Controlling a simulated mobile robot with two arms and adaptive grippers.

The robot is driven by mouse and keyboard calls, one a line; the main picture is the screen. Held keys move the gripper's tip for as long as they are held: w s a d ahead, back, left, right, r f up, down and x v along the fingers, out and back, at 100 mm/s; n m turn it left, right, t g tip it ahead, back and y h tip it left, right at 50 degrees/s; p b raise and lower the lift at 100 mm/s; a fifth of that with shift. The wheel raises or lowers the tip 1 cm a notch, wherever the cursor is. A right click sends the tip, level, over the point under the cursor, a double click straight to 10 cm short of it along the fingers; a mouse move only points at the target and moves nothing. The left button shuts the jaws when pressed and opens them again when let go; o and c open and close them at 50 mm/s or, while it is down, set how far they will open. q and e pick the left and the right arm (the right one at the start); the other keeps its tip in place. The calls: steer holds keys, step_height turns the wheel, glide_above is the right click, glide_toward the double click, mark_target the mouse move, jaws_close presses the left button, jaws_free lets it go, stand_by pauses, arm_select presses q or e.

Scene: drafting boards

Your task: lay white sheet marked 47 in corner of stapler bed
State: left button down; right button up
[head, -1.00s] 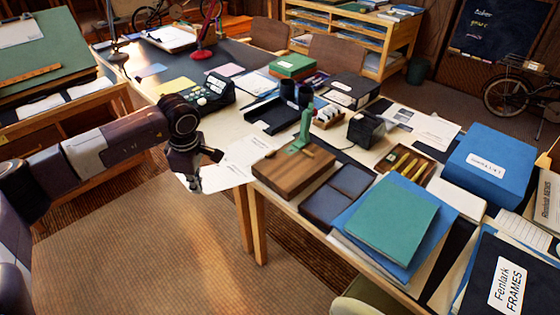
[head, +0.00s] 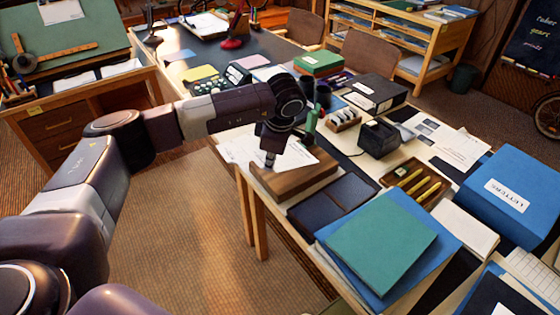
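My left gripper (head: 270,160) points down at the near edge of the table, above the back left part of the stapler's wooden bed (head: 298,183). Its fingers look closed on the edge of a white sheet (head: 240,150), which spreads behind and to both sides of them. The arm hides part of the sheet, and the mark on it is too small to read. I cannot tell whether the sheet touches the bed. The green stapler (head: 311,121) stands on the bed, partly hidden by my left wrist. My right gripper is out of view.
A dark tape dispenser (head: 379,138) and a pencil tray (head: 416,184) are farther right. Open floor lies in front of the table.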

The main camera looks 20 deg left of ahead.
arm_select(q)
step_height(320, 180, down, 4)
steer(key=shift+a+r+b, duration=0.1)
steer(key=shift+r+b, duration=0.1)
steer(key=shift+b, duration=0.9)
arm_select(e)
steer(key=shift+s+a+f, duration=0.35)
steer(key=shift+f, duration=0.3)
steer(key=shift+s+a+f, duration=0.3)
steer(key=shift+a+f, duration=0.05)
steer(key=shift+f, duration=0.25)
arm_select(q)
steer(key=c, duration=2.6)
jaws_free()
steer(key=shift+c, duration=0.2)
steer(key=o, duration=0.5)
steer(key=shift+o, duration=0.3)
steer(key=v, duration=1.2)
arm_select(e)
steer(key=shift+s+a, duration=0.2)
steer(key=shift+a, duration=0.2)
